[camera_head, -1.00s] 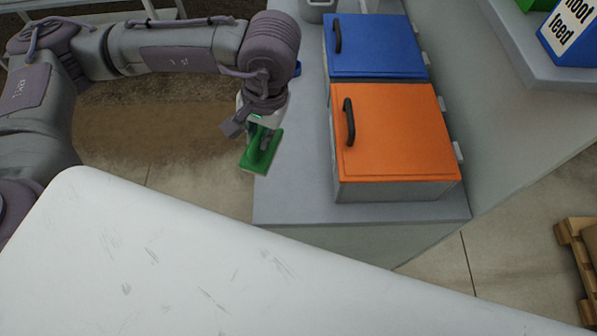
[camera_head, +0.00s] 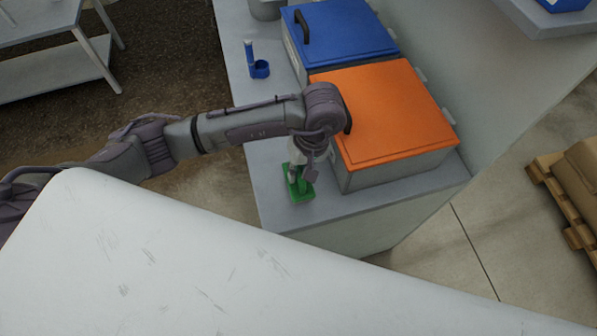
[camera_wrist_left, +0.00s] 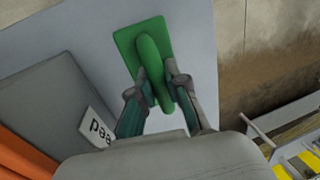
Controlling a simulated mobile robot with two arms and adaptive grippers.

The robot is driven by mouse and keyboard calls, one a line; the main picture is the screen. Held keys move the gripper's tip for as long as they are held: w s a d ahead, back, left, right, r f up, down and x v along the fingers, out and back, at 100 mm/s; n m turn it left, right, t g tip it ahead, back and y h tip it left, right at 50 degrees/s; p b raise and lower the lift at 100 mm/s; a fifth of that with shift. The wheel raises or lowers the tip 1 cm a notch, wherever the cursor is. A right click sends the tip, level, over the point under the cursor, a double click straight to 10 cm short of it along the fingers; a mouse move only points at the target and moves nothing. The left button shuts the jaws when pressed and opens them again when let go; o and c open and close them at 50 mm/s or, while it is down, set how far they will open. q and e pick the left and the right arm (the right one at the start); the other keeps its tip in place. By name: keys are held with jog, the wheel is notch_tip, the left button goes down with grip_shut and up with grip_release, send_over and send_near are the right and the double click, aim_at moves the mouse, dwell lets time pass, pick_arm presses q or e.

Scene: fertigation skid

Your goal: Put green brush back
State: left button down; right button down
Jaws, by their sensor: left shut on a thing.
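The green brush (camera_head: 303,195) has a flat rectangular body and a raised green handle. My left gripper (camera_head: 299,170) is shut on its handle, over the grey counter (camera_head: 290,215) in front of the orange-lidded bin. The left wrist view shows the brush (camera_wrist_left: 126,42) with its handle between the two fingers of my left gripper (camera_wrist_left: 160,88). The brush lies roughly flat, over the countertop. I cannot tell whether it touches the counter. My right gripper is not in view.
The orange-lidded bin (camera_head: 385,115) stands close right of the gripper, the blue-lidded bin (camera_head: 345,40) behind it. A blue holder-like item (camera_head: 259,69) and a grey pot (camera_head: 266,10) stand farther back. A white surface (camera_head: 200,270) fills the foreground. A pallet (camera_head: 560,200) is at right.

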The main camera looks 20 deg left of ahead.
pick_arm(q)
jog(key=shift+f, duration=1)
jog(key=c, duration=1.2)
grip_release()
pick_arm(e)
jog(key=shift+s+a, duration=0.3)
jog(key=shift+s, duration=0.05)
pick_arm(q)
jog(key=shift+r, duration=0.15)
